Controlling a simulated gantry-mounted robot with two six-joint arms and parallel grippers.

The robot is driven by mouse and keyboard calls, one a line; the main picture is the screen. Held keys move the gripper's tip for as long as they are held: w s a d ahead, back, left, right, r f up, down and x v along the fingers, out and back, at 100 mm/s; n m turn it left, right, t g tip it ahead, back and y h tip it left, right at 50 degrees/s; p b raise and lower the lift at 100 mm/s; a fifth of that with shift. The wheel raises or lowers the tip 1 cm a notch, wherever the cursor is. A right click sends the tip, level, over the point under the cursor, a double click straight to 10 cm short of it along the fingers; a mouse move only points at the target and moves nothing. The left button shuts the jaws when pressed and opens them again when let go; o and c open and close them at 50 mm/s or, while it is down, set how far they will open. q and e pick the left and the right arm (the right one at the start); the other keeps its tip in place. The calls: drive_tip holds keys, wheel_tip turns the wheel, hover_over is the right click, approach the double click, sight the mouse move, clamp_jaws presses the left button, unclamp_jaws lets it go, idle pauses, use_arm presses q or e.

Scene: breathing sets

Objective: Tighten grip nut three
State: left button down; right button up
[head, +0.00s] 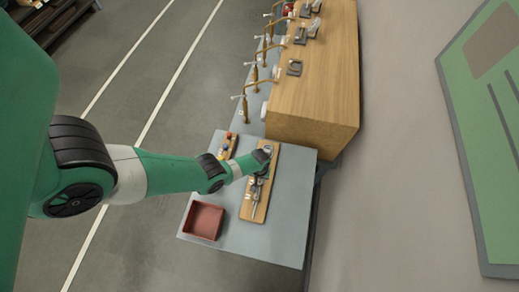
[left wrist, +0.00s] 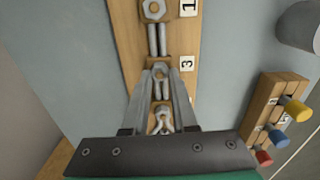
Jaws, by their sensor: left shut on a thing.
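A wooden board (head: 248,209) with metal fittings lies on the grey table. In the left wrist view the board (left wrist: 128,40) carries several hex nuts joined by rods, with number plates beside them. Grip nut three (left wrist: 160,70) sits next to the plate marked 3 (left wrist: 187,63). My left gripper (left wrist: 161,78) is shut on this nut, one finger on each side. In the head view my left gripper (head: 265,160) is over the far half of the board, and its own arm partly hides the nut. My right gripper is in neither view.
A nut (left wrist: 153,10) by plate 1 is farther along the board. A block with coloured pegs (head: 228,145) stands left of it; the block also shows in the wrist view (left wrist: 262,105). A red tray (head: 205,220) is at the front left. A wooden counter (head: 315,100) rises behind.

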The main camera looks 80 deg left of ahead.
use_arm(q)
drive_tip(key=m, duration=0.4)
drive_tip(key=shift+w+m, duration=0.1)
drive_tip(key=shift+m, duration=0.2)
drive_tip(key=m, duration=0.3)
drive_tip(key=shift+d+m, duration=0.15)
drive_tip(key=shift+m, duration=0.25)
drive_tip(key=m, duration=0.4)
drive_tip(key=shift+d, duration=0.1)
drive_tip(key=m, duration=1)
drive_tip(key=shift+d, duration=0.15)
drive_tip(key=m, duration=0.5)
drive_tip(key=shift+m, duration=0.4)
